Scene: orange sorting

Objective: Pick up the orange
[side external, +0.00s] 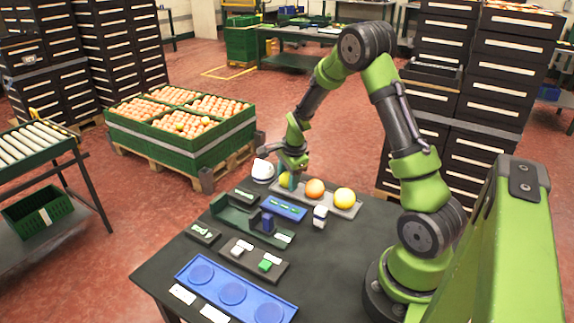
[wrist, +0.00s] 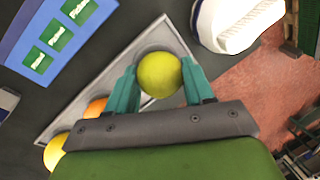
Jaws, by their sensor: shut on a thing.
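A grey tray (side external: 330,209) on the dark table holds a row of round fruits. The orange (side external: 315,189) sits in the middle, with a yellow fruit (side external: 345,198) at the right end. In the wrist view, the orange (wrist: 96,107) is partly hidden behind my gripper. My gripper (wrist: 160,80) is shut on a yellow-green fruit (wrist: 159,74) at the tray's far left end, one teal finger on each side.
A white rounded object (side external: 263,171) stands close beside my gripper. A blue holder (side external: 284,208), a small white-and-blue item (side external: 320,216) and a green bracket (side external: 232,215) lie near the tray. A blue tray with round recesses (side external: 233,292) is at the front. Crates of fruit (side external: 180,150) stand beyond.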

